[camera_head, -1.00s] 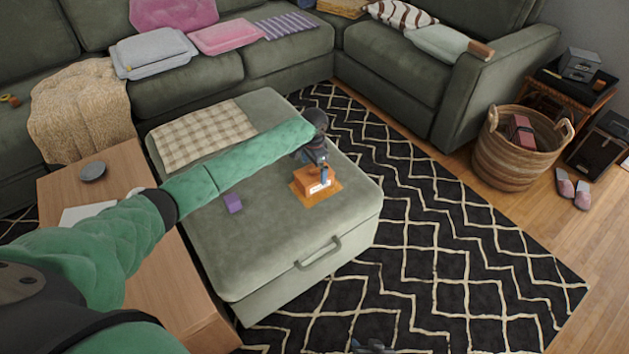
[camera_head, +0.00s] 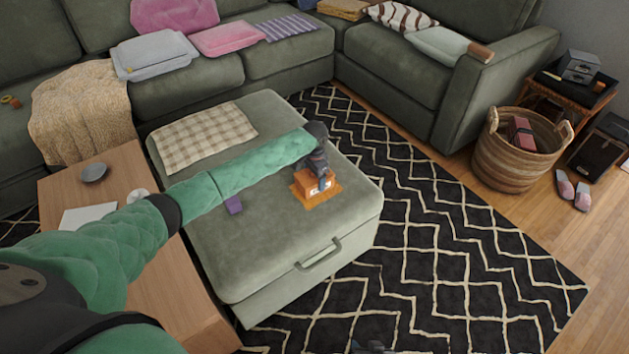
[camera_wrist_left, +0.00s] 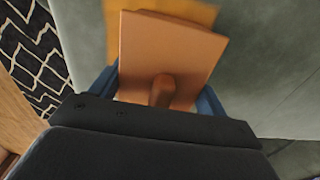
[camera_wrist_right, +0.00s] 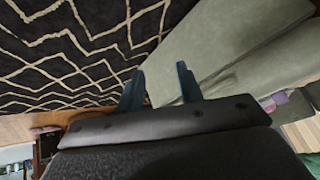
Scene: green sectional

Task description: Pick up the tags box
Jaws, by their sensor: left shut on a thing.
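The tags box (camera_head: 306,181) is a small orange-brown box on an orange mat (camera_head: 331,192) on the green ottoman. My left gripper (camera_head: 319,184) reaches over it from above and is shut on it, partly hiding it. In the left wrist view the box (camera_wrist_left: 168,48) fills the space between the blue fingers, with a round brown knob (camera_wrist_left: 162,91) facing the camera. I cannot tell whether the box is clear of the mat. My right gripper (camera_wrist_right: 160,88) is open and empty, away from the box; only a bit of it shows at the head view's bottom edge.
A wooden table (camera_head: 135,165) stands to the left, and a wicker basket (camera_head: 512,165) to the right. The patterned rug is open floor.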

